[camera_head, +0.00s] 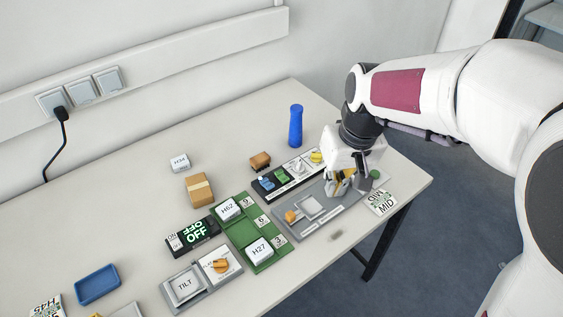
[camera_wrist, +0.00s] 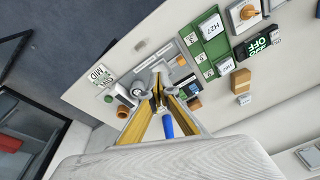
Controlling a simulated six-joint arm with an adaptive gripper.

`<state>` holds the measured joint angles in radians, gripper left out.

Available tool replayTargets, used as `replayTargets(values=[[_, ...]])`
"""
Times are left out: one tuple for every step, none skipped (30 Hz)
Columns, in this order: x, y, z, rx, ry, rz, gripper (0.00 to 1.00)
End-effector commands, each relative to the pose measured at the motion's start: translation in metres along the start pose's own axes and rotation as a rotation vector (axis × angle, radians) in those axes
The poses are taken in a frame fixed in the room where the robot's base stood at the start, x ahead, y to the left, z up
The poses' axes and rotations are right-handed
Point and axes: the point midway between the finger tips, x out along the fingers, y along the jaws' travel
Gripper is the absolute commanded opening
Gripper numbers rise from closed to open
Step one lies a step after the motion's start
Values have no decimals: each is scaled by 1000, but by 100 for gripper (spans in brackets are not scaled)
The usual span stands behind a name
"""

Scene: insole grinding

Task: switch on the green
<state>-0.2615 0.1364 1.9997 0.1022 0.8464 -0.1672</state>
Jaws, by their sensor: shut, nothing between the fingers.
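A green rocker switch (camera_head: 281,175) sits beside a blue rocker switch (camera_head: 266,183) on a dark section of a narrow switch panel; I cannot tell its on or off position. My gripper (camera_head: 338,190) is shut and empty, pointing down over the right part of the grey panel, to the right of the rockers. Its closed fingertips (camera_wrist: 158,86) show in the wrist view. The gripper hides part of the panel below it.
A blue bottle (camera_head: 295,128) stands behind the switch panel. A brown block (camera_head: 260,160) and a cardboard box (camera_head: 199,189) lie left of it. A green board (camera_head: 241,232) holds white blocks. A display (camera_head: 194,235) reads OFF. A MID card (camera_head: 381,201) lies near the right edge.

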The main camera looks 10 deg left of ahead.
Motion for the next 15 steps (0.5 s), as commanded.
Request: replayTargets(values=[[6,-2,-7,-12,-3,-5,0],[9,-4,-11,-18,-4,-7,0],[12,-5,-16,-28,-5,-10,0],[15,-6,-21,-36,-5,-12,0],[18,-8,-24,-44,-5,-14,0],[22,-10,-30,-53,-6,-17,0],[25,-11,-34,-61,-5,-20,0],[28,-12,-38,-70,-5,-22,0],[32,-14,-44,-81,-4,-25,0],[35,-16,-48,-88,-4,-28,0],[38,-17,-52,-96,-3,-30,0],[42,-19,-58,-107,-1,-33,0],[45,-20,-62,-116,0,-36,0],[48,-22,-67,-124,3,-38,0],[52,-24,-72,-136,5,-41,0]])
